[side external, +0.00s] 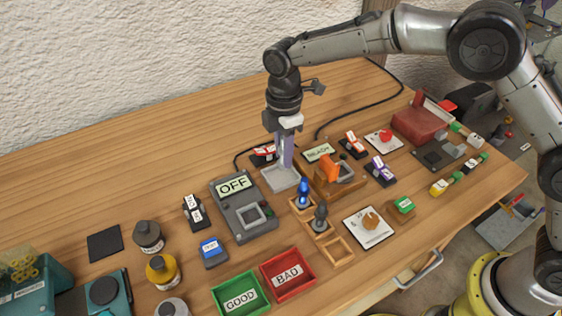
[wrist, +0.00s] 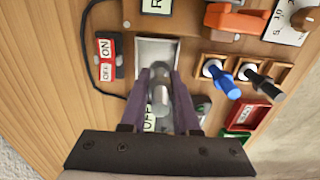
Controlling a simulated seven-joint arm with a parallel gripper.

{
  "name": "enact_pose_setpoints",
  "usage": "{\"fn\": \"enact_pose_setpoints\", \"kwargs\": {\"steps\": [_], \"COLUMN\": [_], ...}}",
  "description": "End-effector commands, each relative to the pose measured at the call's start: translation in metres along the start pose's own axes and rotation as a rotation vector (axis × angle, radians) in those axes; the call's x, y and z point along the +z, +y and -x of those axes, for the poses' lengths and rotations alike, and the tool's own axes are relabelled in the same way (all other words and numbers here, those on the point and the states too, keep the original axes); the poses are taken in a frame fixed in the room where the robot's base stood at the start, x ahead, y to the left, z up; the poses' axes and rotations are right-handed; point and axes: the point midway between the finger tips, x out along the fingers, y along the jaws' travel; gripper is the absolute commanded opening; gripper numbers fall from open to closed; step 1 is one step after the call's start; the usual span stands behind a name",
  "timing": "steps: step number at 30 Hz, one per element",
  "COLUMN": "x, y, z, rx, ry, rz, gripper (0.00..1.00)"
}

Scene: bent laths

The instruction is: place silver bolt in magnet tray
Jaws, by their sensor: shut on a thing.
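The silver bolt (wrist: 158,98) shows between my fingers in the wrist view, its rounded end toward the camera. My gripper (wrist: 160,76) is shut on it and points down. In the side view my gripper (side external: 285,166) is over the shallow grey tray (side external: 280,179), which seems to be the magnet tray. The bolt cannot be made out in the side view. In the wrist view the tray's pale floor (wrist: 155,48) shows empty just past the fingertips. I cannot tell whether the bolt touches the tray.
A blue peg (side external: 304,191) and a dark peg (side external: 320,215) stand upright in wooden frames close by. A grey device (side external: 242,208) labelled OFF is left of the tray. A red switch (side external: 265,154) is behind. Green GOOD (side external: 222,302) and red BAD (side external: 308,278) bins stand in front.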

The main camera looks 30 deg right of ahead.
Motion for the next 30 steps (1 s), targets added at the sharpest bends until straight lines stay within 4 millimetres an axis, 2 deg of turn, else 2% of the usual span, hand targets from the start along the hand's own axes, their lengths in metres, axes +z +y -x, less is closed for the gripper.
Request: {"fn": "enact_pose_setpoints", "kwargs": {"steps": [5, 12, 24, 25, 29, 30], "x": [-0.003, -0.003, -0.003, -0.003, -0.003, -0.003], "y": [0.007, 0.007, 0.007, 0.006, 0.006, 0.006], "z": [-0.008, -0.037, -0.042, -0.042, -0.042, -0.042], "rx": [0.001, 0.001, 0.002, 0.001, 0.001, 0.0], "ry": [0.0, 0.0, 0.001, 0.0, 0.0, 0.0], "rz": [0.0, 0.0, 0.0, 0.0, 0.0, 0.0], "gripper": [0.0, 0.0, 0.0, 0.35, 0.58, 0.59]}}
